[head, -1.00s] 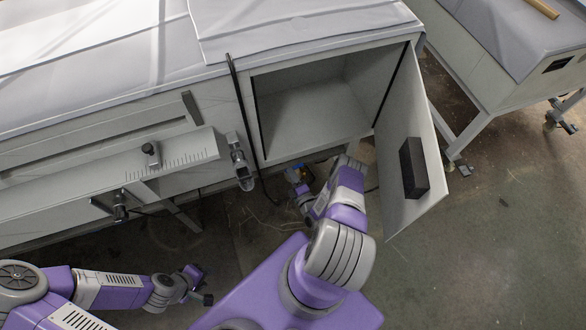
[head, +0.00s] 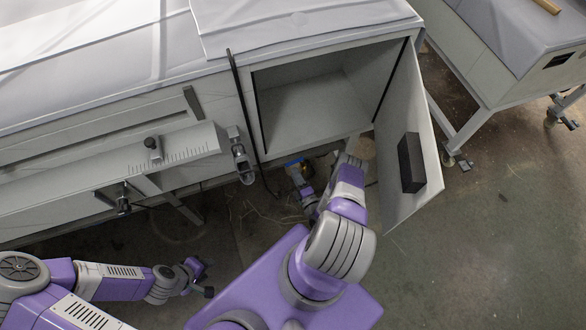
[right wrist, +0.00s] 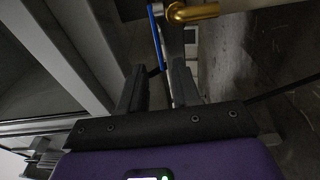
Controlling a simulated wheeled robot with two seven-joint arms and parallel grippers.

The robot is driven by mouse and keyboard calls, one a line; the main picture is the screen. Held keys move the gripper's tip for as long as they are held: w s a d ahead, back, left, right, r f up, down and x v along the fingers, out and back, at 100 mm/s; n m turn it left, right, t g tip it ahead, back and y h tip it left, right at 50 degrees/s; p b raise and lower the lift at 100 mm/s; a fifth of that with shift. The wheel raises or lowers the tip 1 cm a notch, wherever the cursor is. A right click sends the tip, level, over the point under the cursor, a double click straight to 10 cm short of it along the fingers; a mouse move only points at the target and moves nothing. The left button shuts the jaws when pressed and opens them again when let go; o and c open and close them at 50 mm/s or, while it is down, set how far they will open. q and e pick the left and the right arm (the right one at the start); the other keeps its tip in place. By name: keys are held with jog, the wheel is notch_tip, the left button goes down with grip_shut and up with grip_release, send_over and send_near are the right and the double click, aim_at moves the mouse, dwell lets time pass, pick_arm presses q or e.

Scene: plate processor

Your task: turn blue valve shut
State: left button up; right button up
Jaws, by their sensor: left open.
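The blue valve handle (right wrist: 156,38) is a thin blue bar in the right wrist view, beside a brass fitting (right wrist: 192,12). In the head view the blue valve (head: 293,162) shows small, low under the open cabinet. My right gripper (right wrist: 160,68) is open, with its two dark fingers apart. The near end of the blue handle shows between the fingertips; I cannot tell whether they touch it. In the head view my right gripper (head: 299,176) is just below the blue part, partly hidden by my arm. My left gripper (head: 203,277) is open and empty over the floor at lower left.
The open cabinet (head: 315,110) stands above the valve, its door (head: 405,130) swung out right of my right arm. A black cable (head: 243,115) hangs left of the opening. A clamp (head: 240,160) juts from the bench front.

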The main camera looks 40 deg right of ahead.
jog(key=v, duration=0.4)
jog(key=shift+p, duration=0.35)
jog(key=shift+c, duration=0.3)
